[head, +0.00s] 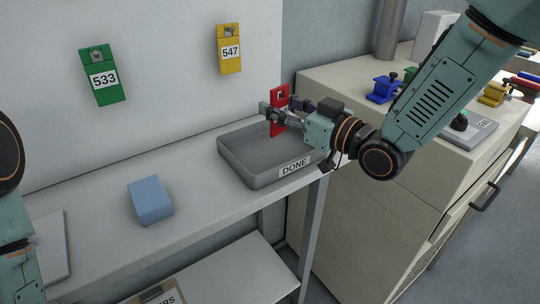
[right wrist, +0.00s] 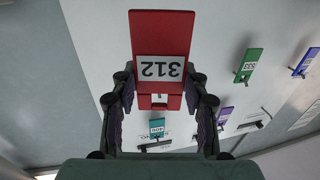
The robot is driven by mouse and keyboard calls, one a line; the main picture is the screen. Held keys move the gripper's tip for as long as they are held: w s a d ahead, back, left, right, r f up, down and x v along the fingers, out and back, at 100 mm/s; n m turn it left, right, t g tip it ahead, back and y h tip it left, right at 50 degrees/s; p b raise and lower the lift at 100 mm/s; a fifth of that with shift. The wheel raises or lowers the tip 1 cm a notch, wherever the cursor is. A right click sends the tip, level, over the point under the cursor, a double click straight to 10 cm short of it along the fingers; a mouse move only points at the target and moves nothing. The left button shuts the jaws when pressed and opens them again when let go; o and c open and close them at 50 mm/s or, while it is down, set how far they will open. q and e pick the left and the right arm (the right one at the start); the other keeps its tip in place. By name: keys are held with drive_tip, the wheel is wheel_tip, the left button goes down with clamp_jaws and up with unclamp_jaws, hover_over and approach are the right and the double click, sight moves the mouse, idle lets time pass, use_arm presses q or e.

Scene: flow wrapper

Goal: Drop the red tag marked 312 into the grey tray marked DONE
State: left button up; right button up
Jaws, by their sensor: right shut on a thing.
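The red tag marked 312 (right wrist: 162,35) is between the fingers of my right gripper (right wrist: 160,105), and its number reads upside down in the right wrist view. In the head view the red tag (head: 279,97) is upright in my right gripper (head: 270,113), above the back right part of the grey tray marked DONE (head: 265,182). The tray sits on the grey shelf and looks empty where I can see into it. My right gripper is shut on the tag. Part of my left arm shows at the left edge, but its gripper is out of view.
A green tag 533 (head: 104,92) and a yellow tag 547 (head: 230,57) hang on the white board. A blue block (head: 150,200) lies on the shelf left of the tray. A beige cabinet (head: 345,95) with coloured items on top stands at the right.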

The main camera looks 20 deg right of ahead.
drive_tip(key=shift+d+f, duration=0.35)
drive_tip(key=shift+f, duration=0.15)
drive_tip(key=o, duration=0.8)
drive_tip(key=shift+a+r, duration=0.1)
drive_tip(key=shift+a, duration=0.15)
drive_tip(key=o, duration=0.4)
drive_tip(key=shift+d, duration=0.15)
drive_tip(key=shift+v, duration=1.55)
drive_tip(key=v, duration=0.4)
drive_tip(key=shift+s, duration=0.1)
